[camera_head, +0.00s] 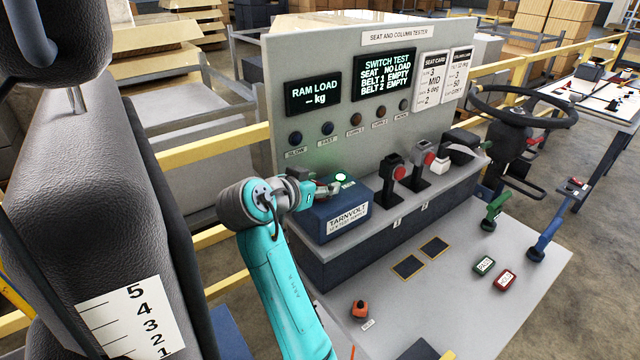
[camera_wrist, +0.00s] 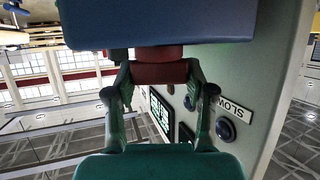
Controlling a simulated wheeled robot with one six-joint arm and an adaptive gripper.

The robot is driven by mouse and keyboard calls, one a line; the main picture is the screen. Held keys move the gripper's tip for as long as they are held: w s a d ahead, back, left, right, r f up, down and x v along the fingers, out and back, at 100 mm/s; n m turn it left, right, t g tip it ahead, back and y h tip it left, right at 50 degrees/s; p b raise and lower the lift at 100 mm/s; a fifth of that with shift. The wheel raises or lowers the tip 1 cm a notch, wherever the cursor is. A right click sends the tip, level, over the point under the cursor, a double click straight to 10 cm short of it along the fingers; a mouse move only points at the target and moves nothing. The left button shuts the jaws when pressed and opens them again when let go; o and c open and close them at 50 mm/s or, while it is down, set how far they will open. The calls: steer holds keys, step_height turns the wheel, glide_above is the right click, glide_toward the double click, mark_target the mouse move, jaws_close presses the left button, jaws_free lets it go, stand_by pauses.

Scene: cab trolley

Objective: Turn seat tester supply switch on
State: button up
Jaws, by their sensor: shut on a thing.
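The seat tester supply is a blue box (camera_head: 338,222) labelled TARNVOLT, on the grey bench below the display panel. A round green lamp (camera_head: 344,180) glows on its top. My gripper (camera_head: 326,188) is at the box's upper left side, next to the lamp. In the wrist view a red switch part (camera_wrist: 160,72) sits between my fingertips, against the blue box (camera_wrist: 160,20). The fingers are shut on it. In the head view my gripper hides this part, and I cannot tell its switch position.
The upright panel (camera_head: 330,60) stands close behind my gripper, with several knobs below its lit displays. Two red-buttoned units (camera_head: 393,175) stand right of the box. A dark seat (camera_head: 90,180) fills the left. An orange knob (camera_head: 361,308) is on the bench front.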

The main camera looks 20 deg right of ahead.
mark_target(320, 183)
steer(key=shift+m+g+h, duration=0.9)
steer(key=shift+m+g, duration=1)
steer(key=shift+g, duration=0.1)
steer(key=shift+f, duration=0.1)
steer(key=o, duration=1.2)
step_height(320, 183, up, 10)
steer(key=shift+r, duration=0.1)
